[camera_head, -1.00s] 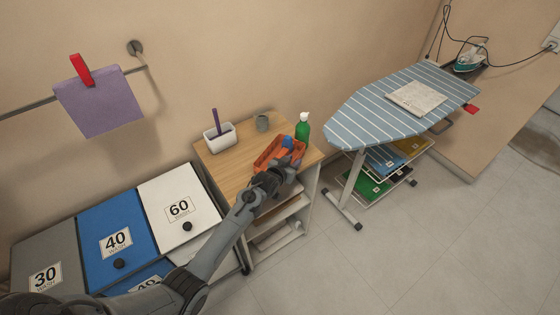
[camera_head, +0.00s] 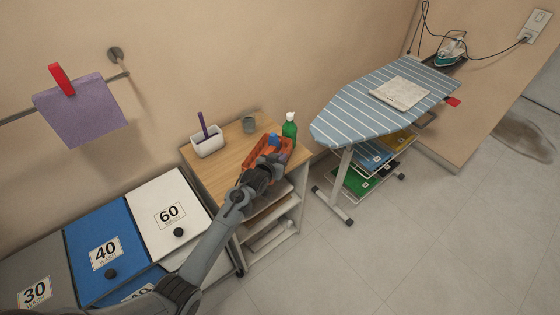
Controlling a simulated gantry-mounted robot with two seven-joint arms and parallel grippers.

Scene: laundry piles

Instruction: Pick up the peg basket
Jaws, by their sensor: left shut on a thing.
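The peg basket is an orange-red open basket (camera_head: 262,149) with blue and dark contents, at the right front of the wooden-topped cabinet. My left gripper (camera_head: 262,168) is at the basket's near side, shut on it. The gripper and wrist hide the basket's near edge and the exact grip. I cannot tell whether the basket is lifted clear of the top. My right gripper is not in view.
A green bottle (camera_head: 289,130) stands close behind the basket on the right. An ironing board (camera_head: 350,115) is to the right; lidded laundry bins (camera_head: 165,215) are to the left.

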